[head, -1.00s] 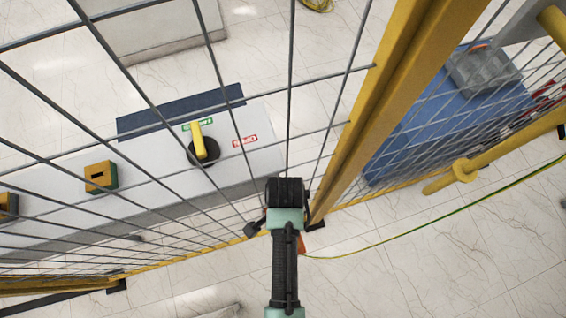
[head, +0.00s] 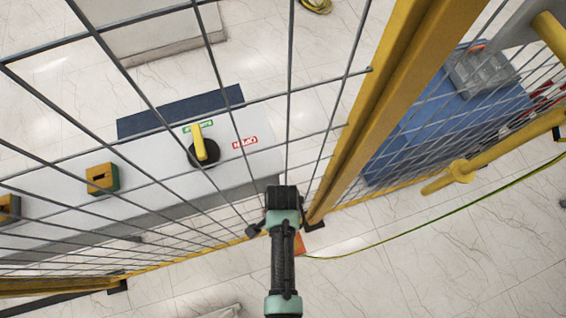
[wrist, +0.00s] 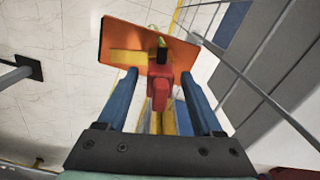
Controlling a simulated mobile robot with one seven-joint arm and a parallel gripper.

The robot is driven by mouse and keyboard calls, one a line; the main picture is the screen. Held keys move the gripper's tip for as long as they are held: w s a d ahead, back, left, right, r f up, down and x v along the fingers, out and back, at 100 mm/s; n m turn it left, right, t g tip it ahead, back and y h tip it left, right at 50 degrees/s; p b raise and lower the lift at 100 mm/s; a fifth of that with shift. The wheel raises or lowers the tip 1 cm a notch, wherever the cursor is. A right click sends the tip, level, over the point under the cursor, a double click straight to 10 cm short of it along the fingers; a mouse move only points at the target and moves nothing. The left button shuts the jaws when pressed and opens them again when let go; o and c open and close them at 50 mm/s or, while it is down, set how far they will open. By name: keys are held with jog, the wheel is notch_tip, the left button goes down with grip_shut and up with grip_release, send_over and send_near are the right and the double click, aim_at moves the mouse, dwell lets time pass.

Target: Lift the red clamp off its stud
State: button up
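In the wrist view the red clamp (wrist: 160,88) shows between the two blue fingers of my gripper (wrist: 158,76), with a dark tip at its far end. The fingers are apart, one on each side of the clamp, with a visible gap beside it. An orange-red plate (wrist: 120,40) lies beyond the clamp. The stud cannot be made out. In the head view an orange patch (head: 301,244) shows beside my arm. My fingers and the clamp are hidden there.
A yellow fence post (head: 385,110) and wire mesh (head: 289,100) stand close to my arm. A green-yellow cable (head: 430,224) runs across the floor to the right. Behind the mesh is a white cabinet (head: 150,215) with a yellow-handled switch (head: 201,146).

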grip_shut()
jog(key=shift+r, duration=0.15)
notch_tip(320, 180, up, 10)
jog(key=shift+f, duration=0.2)
notch_tip(320, 180, up, 7)
jog(key=p, duration=0.7)
dwell(0.6)
jog(key=shift+r, duration=0.1)
